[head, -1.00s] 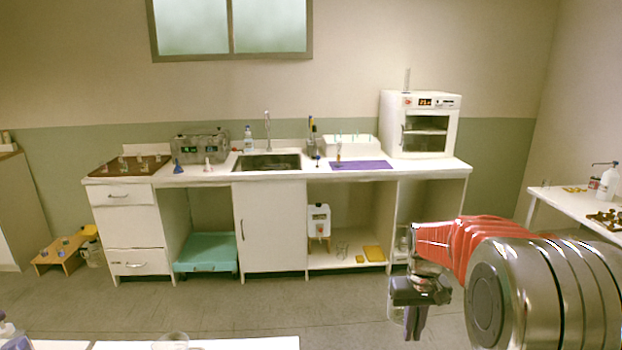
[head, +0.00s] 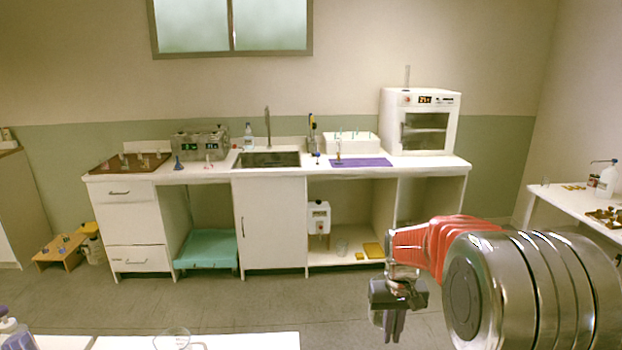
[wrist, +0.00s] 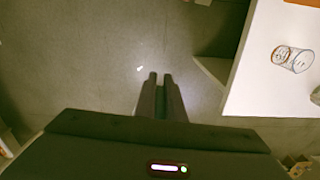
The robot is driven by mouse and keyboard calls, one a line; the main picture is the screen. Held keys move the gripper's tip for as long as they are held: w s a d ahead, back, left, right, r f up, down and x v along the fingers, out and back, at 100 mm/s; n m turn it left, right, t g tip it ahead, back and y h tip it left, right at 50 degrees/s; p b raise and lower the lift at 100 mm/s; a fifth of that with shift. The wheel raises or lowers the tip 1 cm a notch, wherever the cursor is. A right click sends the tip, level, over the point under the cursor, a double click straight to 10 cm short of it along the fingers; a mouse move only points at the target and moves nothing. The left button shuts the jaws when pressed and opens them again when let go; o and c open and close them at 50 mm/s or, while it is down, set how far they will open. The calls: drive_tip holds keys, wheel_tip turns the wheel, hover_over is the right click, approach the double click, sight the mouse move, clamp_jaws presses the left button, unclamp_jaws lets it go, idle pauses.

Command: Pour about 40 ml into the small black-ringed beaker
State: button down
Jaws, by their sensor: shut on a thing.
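My gripper (head: 391,338) hangs fingers down over the floor at the lower right of the head view. In the wrist view its fingers (wrist: 160,78) are close together with a narrow gap. A faint pale, clear piece shows beside the fingers in the head view, too small to name. A clear glass beaker (wrist: 292,59) with a dark ring stands on a white top at the right of the wrist view, apart from the fingers. A clear glass vessel (head: 172,340) stands on the near table in the head view. I cannot tell whether either is the small black-ringed beaker.
The long white bench (head: 290,172) at the back carries a sink, a purple mat (head: 362,162) and a white oven (head: 420,122). A side table (head: 570,200) with a bottle stands at the right. Open floor (head: 290,300) lies between bench and near table.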

drive_tip(key=shift+w+r, duration=0.5)
drive_tip(key=shift+r, duration=0.05)
drive_tip(key=shift+s+a+r, duration=0.1)
drive_tip(key=shift+s+r, duration=0.05)
drive_tip(key=shift+r, duration=1.55)
drive_tip(key=shift+f, duration=0.1)
drive_tip(key=shift+s+f, duration=0.1)
drive_tip(key=shift+f, duration=2.8)
drive_tip(key=shift+s+a, duration=0.1)
drive_tip(key=shift+a, duration=0.1)
